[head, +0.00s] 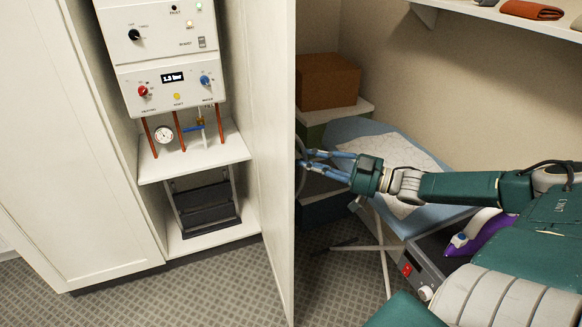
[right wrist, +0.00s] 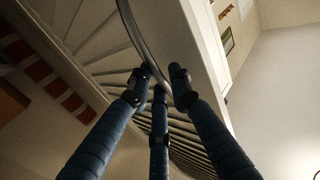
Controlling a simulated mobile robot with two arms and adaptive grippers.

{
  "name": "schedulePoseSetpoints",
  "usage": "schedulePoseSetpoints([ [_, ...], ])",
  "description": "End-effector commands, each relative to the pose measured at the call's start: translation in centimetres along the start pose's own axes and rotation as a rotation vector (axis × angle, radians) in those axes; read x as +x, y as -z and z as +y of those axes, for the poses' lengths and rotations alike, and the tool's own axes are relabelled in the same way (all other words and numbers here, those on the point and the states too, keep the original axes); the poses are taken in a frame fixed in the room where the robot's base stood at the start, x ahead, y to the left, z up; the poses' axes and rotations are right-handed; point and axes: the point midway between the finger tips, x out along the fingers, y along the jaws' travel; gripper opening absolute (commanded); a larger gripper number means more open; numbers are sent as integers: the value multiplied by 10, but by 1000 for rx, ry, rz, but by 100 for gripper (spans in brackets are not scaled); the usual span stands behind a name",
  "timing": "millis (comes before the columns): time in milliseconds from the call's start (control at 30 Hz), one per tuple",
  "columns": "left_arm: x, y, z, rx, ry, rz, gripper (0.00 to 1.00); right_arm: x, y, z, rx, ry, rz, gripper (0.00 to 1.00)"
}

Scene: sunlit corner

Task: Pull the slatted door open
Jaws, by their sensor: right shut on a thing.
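The slatted door (head: 275,150) stands well open in the head view, swung out from the right side of the cupboard. Its plain inner face and edge show there. In the right wrist view its slats (right wrist: 95,50) and a curved dark handle (right wrist: 133,32) show. My right gripper (head: 304,160) is on the outer side of the door, at the handle (head: 299,172). In the right wrist view its blue fingers (right wrist: 160,85) are closed around the handle. My left gripper is not in view.
Inside the cupboard are a white boiler panel (head: 165,80), copper pipes, a gauge (head: 164,134) and a dark step stool (head: 207,207). To the right stand an ironing board (head: 352,131), a brown box (head: 328,80) and a purple iron (head: 478,232). Tiled floor lies clear before the cupboard.

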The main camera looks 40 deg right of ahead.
Motion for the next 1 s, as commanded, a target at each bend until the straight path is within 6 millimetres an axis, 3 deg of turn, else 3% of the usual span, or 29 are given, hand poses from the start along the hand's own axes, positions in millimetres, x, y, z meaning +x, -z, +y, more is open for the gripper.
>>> schedulePoseSetpoints([
  [33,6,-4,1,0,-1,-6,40,-3,10,22,-16,-18,11,0],
  [400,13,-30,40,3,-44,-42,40,-25,12,40,-11,48,-4,0],
  [833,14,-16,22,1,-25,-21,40,-27,13,41,-10,53,-5,0],
  [867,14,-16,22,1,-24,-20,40,-27,13,41,-10,53,-5,23],
  [900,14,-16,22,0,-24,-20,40,-27,13,41,-11,54,-5,31],
  [933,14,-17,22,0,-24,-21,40,-27,13,41,-11,54,-5,37],
  [1000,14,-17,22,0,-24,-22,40,-27,12,40,-9,56,-6,39],
])
